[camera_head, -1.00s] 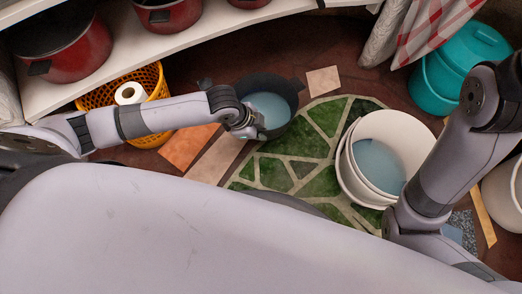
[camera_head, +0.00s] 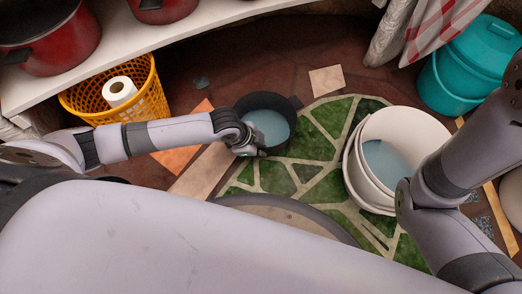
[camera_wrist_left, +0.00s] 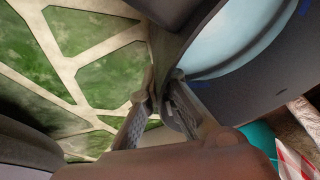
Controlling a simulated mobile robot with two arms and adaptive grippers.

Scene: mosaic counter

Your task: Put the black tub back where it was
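The black tub (camera_head: 243,105) is at the upper middle of the head view, beside the far-left edge of the green mosaic patch. Pale blue shows inside it. My left gripper (camera_head: 247,144) is at its near-left rim. In the left wrist view, the tub's dark wall (camera_wrist_left: 235,95) fills the upper right, and the two fingers (camera_wrist_left: 160,112) are closed on its edge, one on each side. Whether the tub's base touches the floor cannot be told. My right arm comes in at the right; its gripper is out of view.
A yellow basket (camera_head: 153,96) holding a white roll stands left, below a white shelf (camera_head: 178,42) with red pots. White nested buckets (camera_head: 419,130) stand right on the green mosaic (camera_head: 313,130). A teal lidded bucket (camera_head: 446,85) stands at the upper right. Bare mosaic lies between tub and buckets.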

